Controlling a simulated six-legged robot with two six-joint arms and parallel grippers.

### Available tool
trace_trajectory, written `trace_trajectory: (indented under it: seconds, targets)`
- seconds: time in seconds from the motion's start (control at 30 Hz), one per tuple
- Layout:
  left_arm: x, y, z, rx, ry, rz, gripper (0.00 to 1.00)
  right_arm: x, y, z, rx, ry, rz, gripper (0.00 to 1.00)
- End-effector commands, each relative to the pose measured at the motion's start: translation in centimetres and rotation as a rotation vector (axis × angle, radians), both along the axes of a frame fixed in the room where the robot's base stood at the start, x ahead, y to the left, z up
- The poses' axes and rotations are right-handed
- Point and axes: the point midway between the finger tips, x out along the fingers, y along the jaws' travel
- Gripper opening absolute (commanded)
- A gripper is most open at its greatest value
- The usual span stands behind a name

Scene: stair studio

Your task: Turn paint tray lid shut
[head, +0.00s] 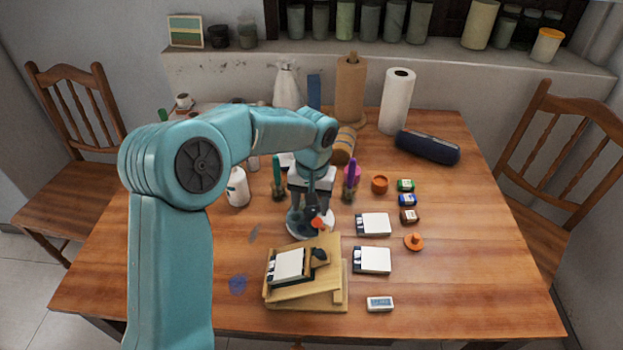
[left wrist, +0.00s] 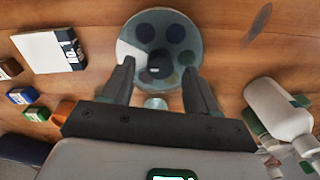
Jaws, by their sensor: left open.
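The round paint tray (left wrist: 158,28) has a pale blue-green disc with several darker round wells, a white wedge on its left side and a dark knob (left wrist: 158,62) near the middle. In the head view the tray (head: 298,229) sits on the table behind the wooden easel, partly hidden by my left arm. My left gripper (left wrist: 160,70) is open, its two fingers pointing down on either side of the knob. I cannot tell whether they touch it. In the head view the left gripper (head: 314,211) is over the tray. My right gripper is not in view.
A tilted wooden easel (head: 331,293) stands in front of the tray. A white bottle (head: 238,188) stands to the left, brush holders (head: 278,190) behind. The table's front right is mostly clear.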

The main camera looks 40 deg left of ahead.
Motion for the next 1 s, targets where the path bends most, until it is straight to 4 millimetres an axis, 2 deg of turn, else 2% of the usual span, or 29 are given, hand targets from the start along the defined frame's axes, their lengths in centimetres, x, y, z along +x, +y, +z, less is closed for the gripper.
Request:
trace_trajectory:
  seconds: [0.3,0.5,0.7,1.0]
  targets:
    - [0.2,-0.2,8.5,0.000,-0.006,0.000,0.59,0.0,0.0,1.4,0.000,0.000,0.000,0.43]
    - [0.2,-0.4,12.8,-0.001,-0.005,-0.001,0.59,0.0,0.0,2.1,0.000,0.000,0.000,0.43]
    - [0.2,-0.4,14.7,0.000,-0.002,-0.001,0.59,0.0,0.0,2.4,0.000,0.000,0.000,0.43]
    - [0.1,-0.4,14.9,-0.001,0.000,0.000,0.59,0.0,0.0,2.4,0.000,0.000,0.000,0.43]
